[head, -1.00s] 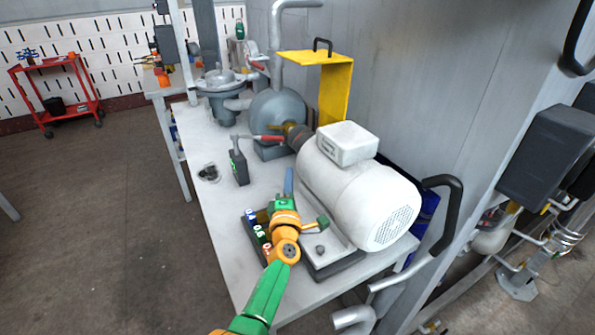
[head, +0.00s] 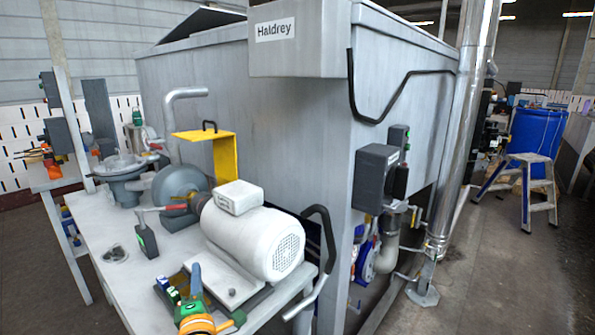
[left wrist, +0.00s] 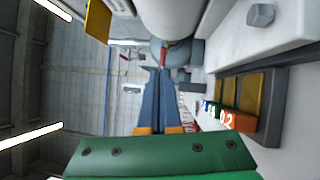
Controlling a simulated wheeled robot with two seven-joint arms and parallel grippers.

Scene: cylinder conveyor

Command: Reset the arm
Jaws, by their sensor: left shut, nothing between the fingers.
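My left gripper (head: 196,279) is at the bottom of the head view, over the front part of the grey table (head: 95,250). Its blue fingers are together with nothing between them. They also show pressed together in the left wrist view (left wrist: 158,85). Beside it is a dark tray (left wrist: 272,100) with small numbered blocks; an orange block (left wrist: 240,122) is nearest in the left wrist view. The blocks also show just left of the gripper in the head view (head: 172,294). My right gripper is in neither view.
A white motor (head: 255,235) with a grey pump and a yellow guard (head: 222,160) stands on the table right behind the gripper. A large grey housing (head: 300,100) rises behind. A step stool (head: 520,185) and a blue barrel (head: 538,140) stand at the right. Floor between is open.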

